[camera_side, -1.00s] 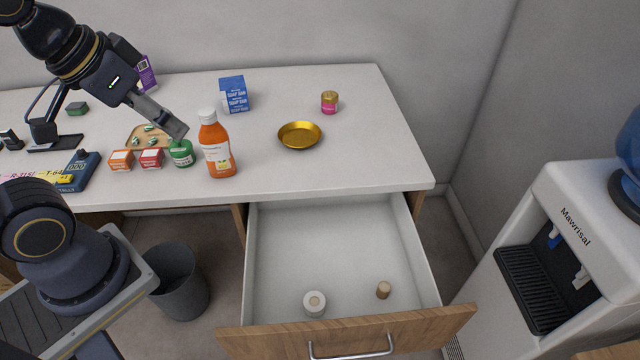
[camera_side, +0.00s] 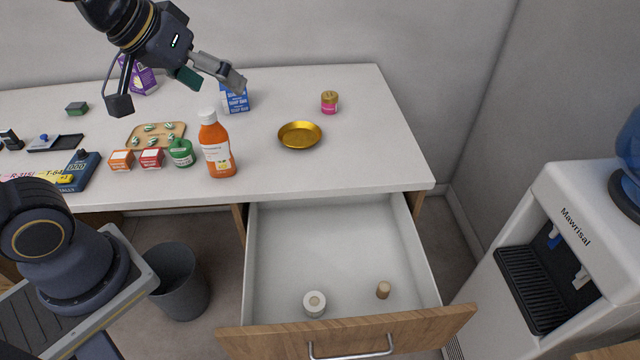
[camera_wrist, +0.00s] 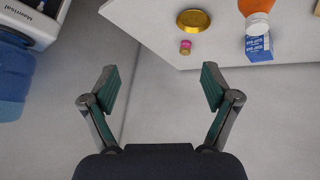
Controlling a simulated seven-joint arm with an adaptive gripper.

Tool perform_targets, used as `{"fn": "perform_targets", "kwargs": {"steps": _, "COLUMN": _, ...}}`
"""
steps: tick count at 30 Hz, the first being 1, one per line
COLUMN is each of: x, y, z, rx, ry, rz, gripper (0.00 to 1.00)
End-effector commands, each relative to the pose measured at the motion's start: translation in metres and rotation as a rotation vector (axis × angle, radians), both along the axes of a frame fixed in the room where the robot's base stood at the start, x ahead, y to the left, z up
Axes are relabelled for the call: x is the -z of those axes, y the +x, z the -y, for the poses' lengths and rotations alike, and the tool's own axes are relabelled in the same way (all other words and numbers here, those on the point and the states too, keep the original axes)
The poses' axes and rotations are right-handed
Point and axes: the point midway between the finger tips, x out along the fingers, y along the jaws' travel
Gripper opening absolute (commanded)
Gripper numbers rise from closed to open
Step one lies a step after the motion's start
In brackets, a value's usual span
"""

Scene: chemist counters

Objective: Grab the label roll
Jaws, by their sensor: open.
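The label roll (camera_side: 314,304), a short white roll with a tan core, stands in the open drawer (camera_side: 330,240) near its front wall, in the side view. My gripper (camera_side: 177,93) is open and empty. It hangs above the back of the counter, left of and partly in front of the blue box (camera_side: 236,98), well above and behind the drawer. In the wrist view the two fingers of my gripper (camera_wrist: 158,80) are spread wide with nothing between them. The label roll does not show in the wrist view.
A cork-like tan cylinder (camera_side: 383,290) stands right of the roll in the drawer. An orange bottle (camera_side: 216,150), a gold dish (camera_side: 300,135) and a pink jar (camera_side: 330,103) stand on the counter. A water dispenser (camera_side: 560,240) is at right. The drawer is otherwise empty.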

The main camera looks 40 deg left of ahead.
Motion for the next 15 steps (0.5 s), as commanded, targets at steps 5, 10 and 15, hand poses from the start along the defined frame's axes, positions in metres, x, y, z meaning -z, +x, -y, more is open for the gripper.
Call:
{"fn": "perform_targets", "kwargs": {"steps": 5, "x": 0.045, "y": 0.062, "z": 0.038, "rx": -0.013, "ry": -0.077, "rz": -0.086, "gripper": 0.87}}
{"fn": "perform_targets", "kwargs": {"steps": 10, "x": 0.127, "y": 0.1, "z": 0.09, "rx": -0.006, "ry": -0.105, "rz": -0.217, "gripper": 0.87}}
{"fn": "perform_targets", "kwargs": {"steps": 15, "x": 0.234, "y": 0.097, "z": 0.138, "rx": 0.027, "ry": -0.066, "rz": -0.38, "gripper": 0.87}}
